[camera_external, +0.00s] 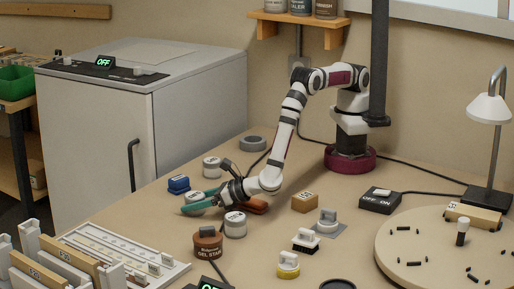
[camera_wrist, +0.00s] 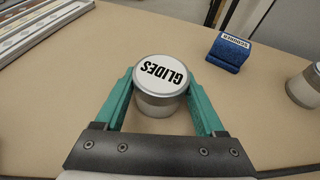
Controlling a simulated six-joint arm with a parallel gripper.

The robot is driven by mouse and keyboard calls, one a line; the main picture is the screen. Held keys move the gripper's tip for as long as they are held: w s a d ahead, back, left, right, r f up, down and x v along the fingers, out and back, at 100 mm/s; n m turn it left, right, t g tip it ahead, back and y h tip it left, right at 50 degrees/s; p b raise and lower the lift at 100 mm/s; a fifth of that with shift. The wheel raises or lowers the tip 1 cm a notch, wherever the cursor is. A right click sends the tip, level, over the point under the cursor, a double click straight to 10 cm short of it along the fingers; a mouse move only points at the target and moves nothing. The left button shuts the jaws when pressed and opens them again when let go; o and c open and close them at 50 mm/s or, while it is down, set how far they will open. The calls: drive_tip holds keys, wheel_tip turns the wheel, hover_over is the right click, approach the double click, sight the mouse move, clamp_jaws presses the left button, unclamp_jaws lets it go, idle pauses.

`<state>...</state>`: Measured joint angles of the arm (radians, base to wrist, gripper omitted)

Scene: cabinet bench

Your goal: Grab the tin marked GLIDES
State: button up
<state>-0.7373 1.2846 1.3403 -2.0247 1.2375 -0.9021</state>
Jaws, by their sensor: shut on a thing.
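The tin marked GLIDES (camera_wrist: 161,78) is a short silver tin with a white lid and black lettering. It stands upright on the bench between the two green fingers of my gripper (camera_wrist: 160,95). The fingers are shut on its sides, one at the left and one at the right. In the external view the tin (camera_external: 194,197) shows small and partly hidden by my gripper (camera_external: 200,205), which lies low over the bench. The tin appears to be at bench level; I cannot tell whether it is lifted.
A blue block (camera_wrist: 229,51) and another tin (camera_wrist: 306,85) stand right of the tin in the wrist view. A tin (camera_external: 235,225) and a brown jar (camera_external: 208,243) stand close in front of my gripper. A slotted rack (camera_external: 125,255) lies at the front left.

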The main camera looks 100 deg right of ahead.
drive_tip(key=shift+c, duration=1.4)
